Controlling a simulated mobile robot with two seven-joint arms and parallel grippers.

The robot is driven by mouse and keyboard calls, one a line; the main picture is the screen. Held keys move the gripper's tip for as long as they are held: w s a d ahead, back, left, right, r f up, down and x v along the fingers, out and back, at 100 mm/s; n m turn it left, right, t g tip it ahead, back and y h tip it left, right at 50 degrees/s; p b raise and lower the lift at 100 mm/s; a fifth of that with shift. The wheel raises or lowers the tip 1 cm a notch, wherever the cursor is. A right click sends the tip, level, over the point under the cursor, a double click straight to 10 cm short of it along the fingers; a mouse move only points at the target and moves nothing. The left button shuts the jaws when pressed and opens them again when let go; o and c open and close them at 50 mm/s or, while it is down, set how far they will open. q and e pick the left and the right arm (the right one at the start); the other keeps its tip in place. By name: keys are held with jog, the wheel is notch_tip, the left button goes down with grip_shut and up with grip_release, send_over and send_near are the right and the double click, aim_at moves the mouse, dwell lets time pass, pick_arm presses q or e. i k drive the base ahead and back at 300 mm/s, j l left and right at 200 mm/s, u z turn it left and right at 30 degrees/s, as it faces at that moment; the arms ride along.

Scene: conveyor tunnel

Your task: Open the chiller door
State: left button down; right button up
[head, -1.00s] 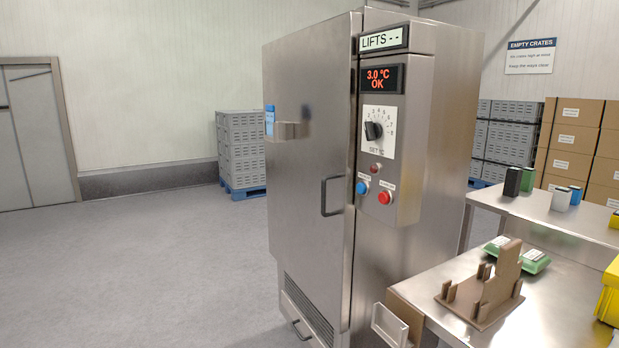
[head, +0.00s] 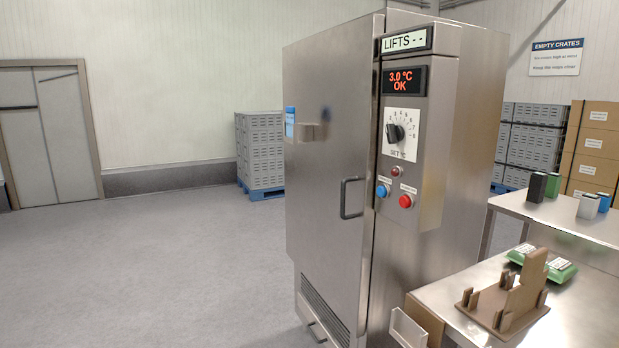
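The chiller (head: 420,260) is a tall stainless steel cabinet in the middle of the head view. Its door (head: 325,130) faces left and front and is shut. A dark bar handle (head: 346,198) sits upright near the door's right edge. The control panel beside the door has a display (head: 404,80) reading 3.0 °C OK, a dial (head: 396,132), a blue button (head: 382,190) and a red button (head: 405,201). A sign (head: 405,40) above reads LIFTS - -. Neither of my grippers is in the head view.
A steel table (head: 580,310) at the lower right holds a brown stand (head: 505,305) and green packs (head: 560,270). Grey crates (head: 260,150) stand on a blue pallet behind the chiller. The floor (head: 180,270) left of the chiller is clear.

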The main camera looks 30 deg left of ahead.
aim_at(331, 79)
jog(key=u, duration=1)
